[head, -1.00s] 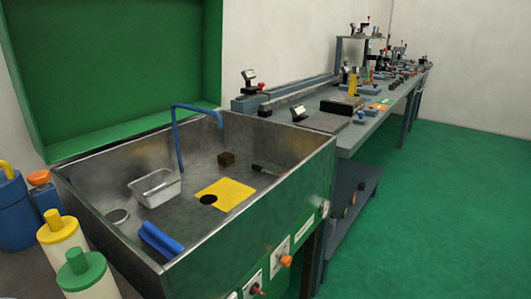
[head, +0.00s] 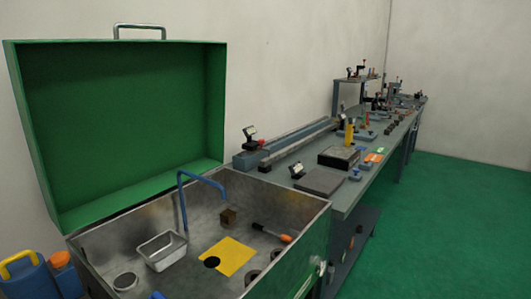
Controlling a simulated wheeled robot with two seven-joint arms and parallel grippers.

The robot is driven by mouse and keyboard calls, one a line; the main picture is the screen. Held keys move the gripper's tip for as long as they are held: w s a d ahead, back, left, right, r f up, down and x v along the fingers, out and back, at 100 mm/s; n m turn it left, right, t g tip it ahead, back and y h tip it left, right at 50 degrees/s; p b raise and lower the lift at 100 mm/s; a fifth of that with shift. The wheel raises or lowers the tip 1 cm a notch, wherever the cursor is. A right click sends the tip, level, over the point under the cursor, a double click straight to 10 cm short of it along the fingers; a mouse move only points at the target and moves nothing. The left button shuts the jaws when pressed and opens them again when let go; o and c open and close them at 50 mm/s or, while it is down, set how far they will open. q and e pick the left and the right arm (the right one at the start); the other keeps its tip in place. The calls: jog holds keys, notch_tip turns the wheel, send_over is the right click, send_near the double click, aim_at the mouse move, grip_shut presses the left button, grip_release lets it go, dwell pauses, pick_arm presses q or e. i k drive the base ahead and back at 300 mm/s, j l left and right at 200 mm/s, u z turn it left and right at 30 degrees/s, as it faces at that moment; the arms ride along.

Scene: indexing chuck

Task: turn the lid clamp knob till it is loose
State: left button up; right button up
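A green box-like washer stands at the left of the head view, with its green lid (head: 120,130) raised and a metal handle (head: 139,27) on top. Its steel basin (head: 120,240) lies open below. No knob can be surely told as the lid clamp knob. A small pale fitting (head: 319,264) sits at the right side of the box, too small to make out. Most of the front panel is below the picture. Neither of my grippers is in view.
The basin holds a metal tray (head: 163,252), a yellow plate (head: 229,256), a blue bent pipe (head: 182,200) and an orange-handled brush (head: 285,238). A long workbench (head: 350,202) with many fixtures runs to the back right. The green floor (head: 450,230) at right is clear.

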aim_at(60, 260)
jog(key=u, duration=1.8)
